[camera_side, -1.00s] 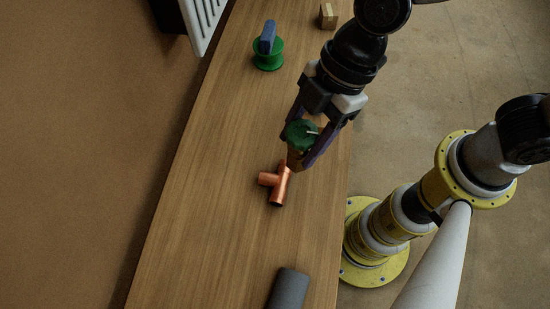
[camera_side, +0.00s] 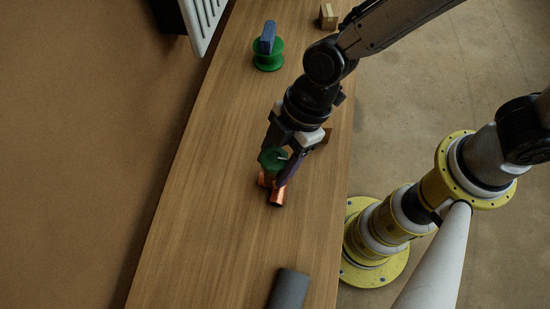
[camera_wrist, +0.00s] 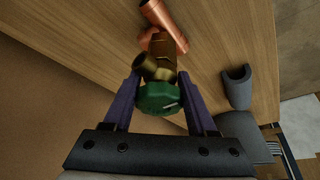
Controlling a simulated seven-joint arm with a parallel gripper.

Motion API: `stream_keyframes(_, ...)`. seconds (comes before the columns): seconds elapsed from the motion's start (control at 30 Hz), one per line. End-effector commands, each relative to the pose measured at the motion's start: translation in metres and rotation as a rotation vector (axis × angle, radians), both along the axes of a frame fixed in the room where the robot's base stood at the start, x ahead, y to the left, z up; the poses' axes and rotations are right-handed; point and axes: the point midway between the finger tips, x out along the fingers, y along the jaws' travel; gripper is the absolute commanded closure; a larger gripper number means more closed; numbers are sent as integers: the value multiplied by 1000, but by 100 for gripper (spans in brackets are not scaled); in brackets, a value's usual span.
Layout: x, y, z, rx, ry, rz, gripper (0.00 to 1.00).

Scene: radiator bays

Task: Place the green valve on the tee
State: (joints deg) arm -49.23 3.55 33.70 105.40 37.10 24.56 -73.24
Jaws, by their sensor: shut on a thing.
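The green valve (camera_side: 271,157) has a green knob and a brass body. My gripper (camera_side: 276,168) is shut on it, with a purple finger on each side. In the wrist view the green knob (camera_wrist: 157,98) faces me between the fingers, and the brass body (camera_wrist: 158,66) points away toward the tee. The copper tee (camera_side: 277,196) lies on the table, partly hidden behind the valve and a finger. In the wrist view the tee (camera_wrist: 168,27) is just beyond the brass end. I cannot tell whether valve and tee touch.
A green spool with a blue block (camera_side: 268,55) stands farther back on the table (camera_side: 200,215). A small tan block (camera_side: 328,17) is at the back right. A dark grey half-round piece (camera_side: 289,290) lies near the front. A white radiator (camera_side: 205,20) is at the back left. The left of the table is clear.

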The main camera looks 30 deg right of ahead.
Motion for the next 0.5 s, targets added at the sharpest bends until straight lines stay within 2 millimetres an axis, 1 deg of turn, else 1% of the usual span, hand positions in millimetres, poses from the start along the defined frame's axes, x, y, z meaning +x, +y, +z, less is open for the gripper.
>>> stream_keyframes(0.13,1,1,-1,3,-2,0,100)
stream_keyframes(0.17,0,0,-3,0,0,1,41)
stream_keyframes(0.3,0,0,-3,0,0,1,16)
stream_keyframes(0.33,0,0,-3,0,0,1,12)
stream_keyframes(0.5,0,0,-3,0,0,1,12)
